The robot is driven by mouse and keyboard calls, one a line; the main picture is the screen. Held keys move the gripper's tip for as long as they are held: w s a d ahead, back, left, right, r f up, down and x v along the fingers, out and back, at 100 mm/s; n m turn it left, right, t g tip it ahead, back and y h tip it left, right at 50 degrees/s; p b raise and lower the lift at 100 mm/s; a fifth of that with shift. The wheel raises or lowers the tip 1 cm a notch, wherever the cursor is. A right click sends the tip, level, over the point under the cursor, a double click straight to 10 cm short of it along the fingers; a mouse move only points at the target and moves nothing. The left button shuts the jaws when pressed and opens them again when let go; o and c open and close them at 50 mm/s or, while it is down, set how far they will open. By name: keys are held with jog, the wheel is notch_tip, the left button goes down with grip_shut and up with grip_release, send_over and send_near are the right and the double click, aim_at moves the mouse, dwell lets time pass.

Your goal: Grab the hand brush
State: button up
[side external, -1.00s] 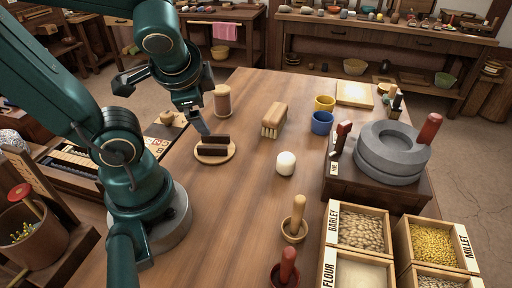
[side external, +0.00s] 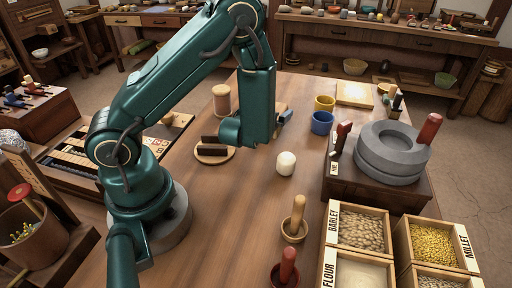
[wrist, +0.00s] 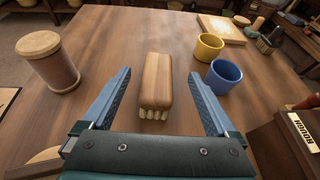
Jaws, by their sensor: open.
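The hand brush (wrist: 156,78) has a light wooden block back and pale bristles at its near end. In the wrist view it lies on the table ahead of my gripper (wrist: 156,90), in line with the gap between the two fingers. The fingers are open, one on each side of the brush's near part, and no contact shows. In the side external view my arm hides nearly all of the brush, and only part of my gripper (side external: 284,118) shows beyond the arm link.
A yellow cup (wrist: 208,46) and a blue cup (wrist: 222,76) stand right of the brush; a lidded wooden cylinder (wrist: 48,62) stands left. A round board with dark bars (side external: 213,152) and a white ball (side external: 286,163) are nearby. A stone quern (side external: 390,152) sits at right.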

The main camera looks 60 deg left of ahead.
jog(key=shift+s+f, duration=0.15)
jog(key=shift+f, duration=0.6)
jog(key=shift+x, duration=2.4)
jog(key=shift+c, duration=0.3)
grip_shut()
jog(key=shift+r, duration=0.1)
